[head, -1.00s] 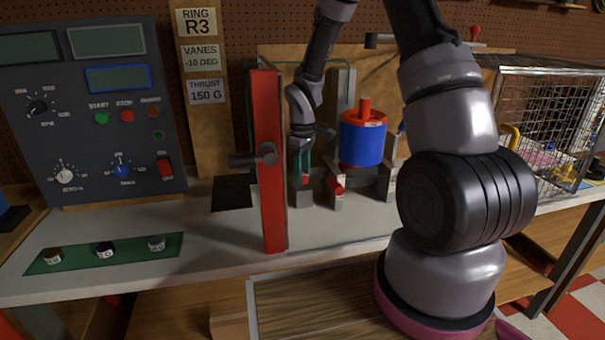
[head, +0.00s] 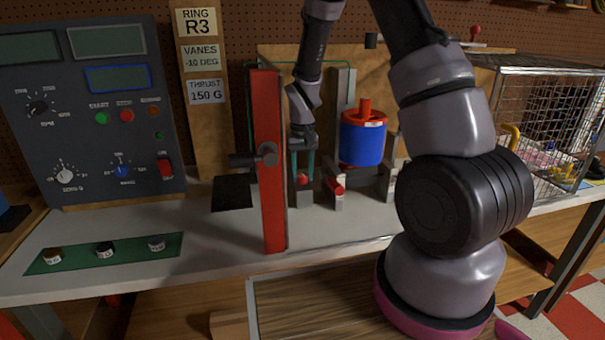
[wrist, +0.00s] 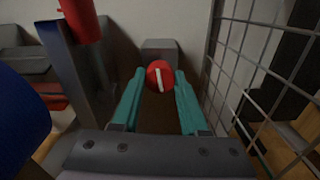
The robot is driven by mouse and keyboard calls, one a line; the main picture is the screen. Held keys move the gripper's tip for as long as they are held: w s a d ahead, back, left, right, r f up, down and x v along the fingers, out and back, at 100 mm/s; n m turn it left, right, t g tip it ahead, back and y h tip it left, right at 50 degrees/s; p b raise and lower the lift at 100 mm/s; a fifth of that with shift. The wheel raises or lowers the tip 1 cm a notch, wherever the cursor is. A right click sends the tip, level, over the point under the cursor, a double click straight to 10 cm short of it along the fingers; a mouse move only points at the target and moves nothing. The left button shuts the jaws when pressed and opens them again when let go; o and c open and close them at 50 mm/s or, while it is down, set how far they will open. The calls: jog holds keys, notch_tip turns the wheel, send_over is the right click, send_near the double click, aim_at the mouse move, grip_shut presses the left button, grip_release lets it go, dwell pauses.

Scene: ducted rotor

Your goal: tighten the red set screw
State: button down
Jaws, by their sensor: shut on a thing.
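The red set screw (wrist: 160,76) is a round red knob with a white line across its face, in front of a grey block (wrist: 158,50). In the wrist view it sits between the teal fingertips of my gripper (wrist: 159,88), and the white line stands near upright, tilted slightly. In the head view my gripper (head: 303,178) points down behind the red post, with the red screw (head: 303,180) low between its fingers. The gripper is shut on the screw. The fingers partly hide the screw and its block in the head view.
A red upright post (head: 270,165) with a grey clamp knob stands just left of my gripper. A blue ducted rotor housing (head: 362,142) with a red top is to the right. A wire cage (head: 550,110) stands at the right, and a control panel (head: 95,110) at the left.

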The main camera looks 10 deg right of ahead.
aim_at(303, 175)
jog(key=shift+m, duration=0.8)
jog(key=shift+c, duration=2.2)
grip_release()
jog(key=shift+r, duration=0.1)
notch_tip(303, 175, up, 11)
jog(key=shift+f, duration=0.2)
jog(key=shift+r, duration=0.15)
